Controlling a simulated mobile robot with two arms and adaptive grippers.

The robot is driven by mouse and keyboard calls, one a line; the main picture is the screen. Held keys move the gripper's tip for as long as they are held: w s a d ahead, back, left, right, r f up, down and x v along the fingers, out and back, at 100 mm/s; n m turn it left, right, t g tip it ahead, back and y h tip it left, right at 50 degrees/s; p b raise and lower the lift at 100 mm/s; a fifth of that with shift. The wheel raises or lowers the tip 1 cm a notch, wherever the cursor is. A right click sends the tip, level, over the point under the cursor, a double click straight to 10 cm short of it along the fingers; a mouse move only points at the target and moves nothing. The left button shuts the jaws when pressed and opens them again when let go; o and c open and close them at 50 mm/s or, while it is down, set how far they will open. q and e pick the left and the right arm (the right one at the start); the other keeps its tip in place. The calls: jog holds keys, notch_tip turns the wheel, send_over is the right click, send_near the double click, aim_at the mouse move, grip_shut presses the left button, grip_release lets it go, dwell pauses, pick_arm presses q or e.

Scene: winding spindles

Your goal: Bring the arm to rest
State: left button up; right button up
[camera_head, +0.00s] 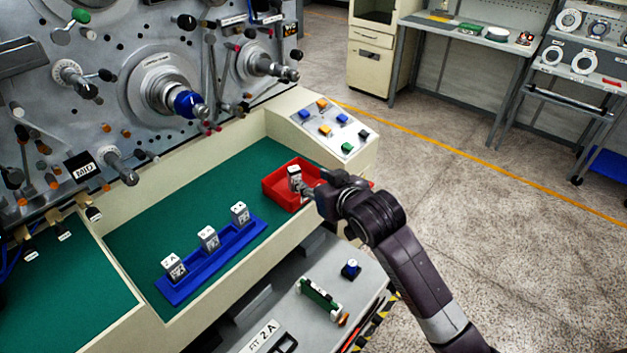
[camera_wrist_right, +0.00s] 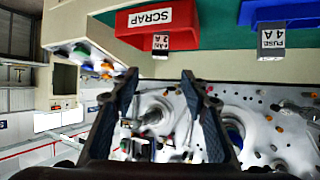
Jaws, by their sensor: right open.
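My right gripper (camera_head: 309,190) reaches in from the right over the near side of the red tray (camera_head: 279,180). In the wrist view its two fingers (camera_wrist_right: 159,76) are spread apart with nothing between them. A white fuse block (camera_head: 294,173) stands in the tray just ahead of the fingertips; whether they touch it I cannot tell. The wrist view shows the tray (camera_wrist_right: 157,19), labelled SCRAP, and the labelled fuse block (camera_wrist_right: 160,42) at its edge, beyond the fingers. My left gripper is not in view.
A blue rack (camera_head: 190,287) holding three white fuse blocks stands on the green mat (camera_head: 140,236). A panel of coloured buttons (camera_head: 333,128) is behind the tray. The machine face (camera_head: 120,50) has protruding spindles and levers. Open floor (camera_head: 480,220) lies right.

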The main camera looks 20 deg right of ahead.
dwell(0.3)
jog(key=s+d+f+g+h, duration=0.1)
jog(key=s+f+g, duration=0.35)
jog(key=s, duration=0.75)
jog(key=s+d+f+g, duration=0.1)
jog(key=s+f+g, duration=0.1)
jog(key=s+f, duration=0.8)
jog(key=s+d+f+g+h, duration=0.1)
jog(key=s+d+f+g, duration=0.3)
jog(key=s, duration=1)
notch_tip(320, 180, down, 27)
jog(key=s+a+b, duration=0.1)
jog(key=a, duration=0.2)
jog(key=s+d+f, duration=0.1)
jog(key=s+f, duration=0.7)
jog(key=f, duration=0.1)
jog(key=s+d+f+g+b, duration=0.1)
jog(key=s+d+f, duration=0.1)
jog(key=s+f, duration=0.7)
jog(key=shift+s+d+n, duration=0.25)
jog(key=shift+s+n, duration=0.05)
jog(key=shift+f, duration=0.1)
dwell(0.5)
